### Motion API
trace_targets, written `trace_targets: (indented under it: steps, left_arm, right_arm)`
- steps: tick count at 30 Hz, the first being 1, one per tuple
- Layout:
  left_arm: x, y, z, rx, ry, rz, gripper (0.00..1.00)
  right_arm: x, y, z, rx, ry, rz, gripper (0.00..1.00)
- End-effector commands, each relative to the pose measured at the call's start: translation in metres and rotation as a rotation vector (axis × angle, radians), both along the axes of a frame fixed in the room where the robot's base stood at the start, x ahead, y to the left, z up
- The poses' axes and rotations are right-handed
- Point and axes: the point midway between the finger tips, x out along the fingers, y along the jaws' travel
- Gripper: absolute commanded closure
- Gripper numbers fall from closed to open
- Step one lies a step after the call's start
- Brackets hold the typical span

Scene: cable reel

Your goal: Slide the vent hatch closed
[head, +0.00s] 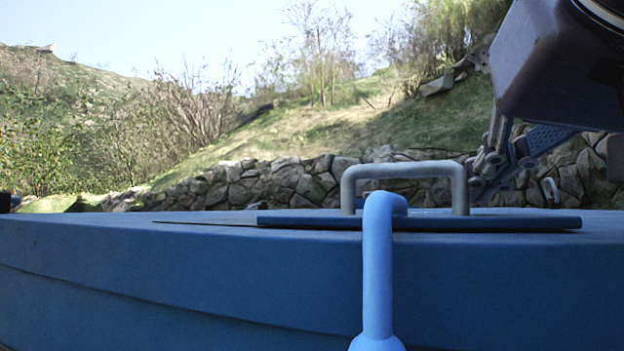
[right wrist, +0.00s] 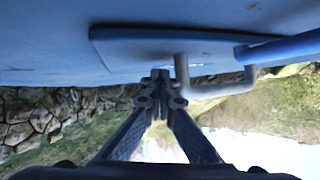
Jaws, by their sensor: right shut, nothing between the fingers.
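The vent hatch (head: 430,223) is a flat dark blue panel on top of the large blue housing (head: 180,265). A grey U-shaped handle (head: 405,170) stands upright on it. A thin dark strip (head: 205,222) shows left of the panel; it looks like part of the opening. My right gripper (head: 478,180) is shut and empty, just right of the handle. In the right wrist view, inverted, the shut fingertips (right wrist: 160,78) are beside the handle (right wrist: 217,91), near the hatch (right wrist: 125,47); I cannot tell whether they touch. My left gripper is not in view.
A light blue bent bar (head: 377,265) rises in front of the housing and partly overlaps the hatch and handle. The left part of the housing top is clear. A stone wall (head: 290,180) and grassy slope lie behind.

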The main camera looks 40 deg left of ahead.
Motion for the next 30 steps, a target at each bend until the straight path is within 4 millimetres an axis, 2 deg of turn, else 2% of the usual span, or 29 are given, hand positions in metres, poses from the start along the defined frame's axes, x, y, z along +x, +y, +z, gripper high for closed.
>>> trace_targets:
  steps: [30]
  left_arm:
    - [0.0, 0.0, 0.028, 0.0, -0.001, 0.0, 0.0]
  right_arm:
    - [-0.023, 0.069, 0.002, -0.001, 0.0, 0.004, 1.0]
